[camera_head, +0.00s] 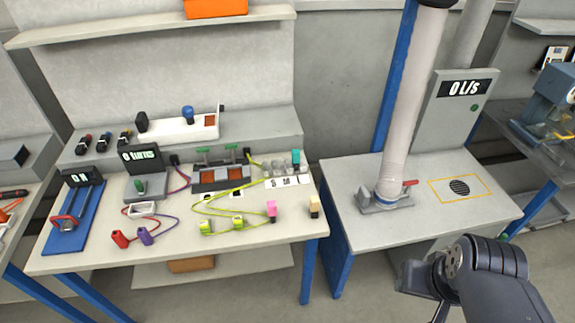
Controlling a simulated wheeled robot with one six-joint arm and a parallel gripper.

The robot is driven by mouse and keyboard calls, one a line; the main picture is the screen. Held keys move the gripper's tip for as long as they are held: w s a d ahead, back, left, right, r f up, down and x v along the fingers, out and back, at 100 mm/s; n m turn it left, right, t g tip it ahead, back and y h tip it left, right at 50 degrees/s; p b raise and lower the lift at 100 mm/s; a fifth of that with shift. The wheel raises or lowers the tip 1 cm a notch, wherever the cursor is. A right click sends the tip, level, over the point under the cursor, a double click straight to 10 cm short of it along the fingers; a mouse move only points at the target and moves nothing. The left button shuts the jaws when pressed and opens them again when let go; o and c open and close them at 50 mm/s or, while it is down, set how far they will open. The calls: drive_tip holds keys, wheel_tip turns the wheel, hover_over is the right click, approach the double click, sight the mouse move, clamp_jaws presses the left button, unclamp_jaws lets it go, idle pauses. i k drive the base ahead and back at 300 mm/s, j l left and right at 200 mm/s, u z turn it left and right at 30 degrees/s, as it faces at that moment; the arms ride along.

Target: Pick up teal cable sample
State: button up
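The teal cable sample (295,157) is a small upright teal block. It stands at the right end of a light grey holder (272,171) at the back right of the left workbench, behind cards marked with letters. The cards hide part of the holder's front. My gripper (425,283) is at the end of my dark grey arm at the lower right, well apart from the sample and in front of the right bench. Its fingers cannot be made out clearly.
Yellow-green cables (235,196) lie nearby. A pale vertical pipe (405,110) rises from the right bench (425,225). A gap separates the benches.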

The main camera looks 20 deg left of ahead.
sight(296, 153)
drive_tip(key=i+u, duration=0.4)
drive_tip(key=i+l+u, duration=0.2)
drive_tip(key=i+u, duration=0.25)
drive_tip(key=i+l+u, duration=0.2)
drive_tip(key=u, duration=0.2)
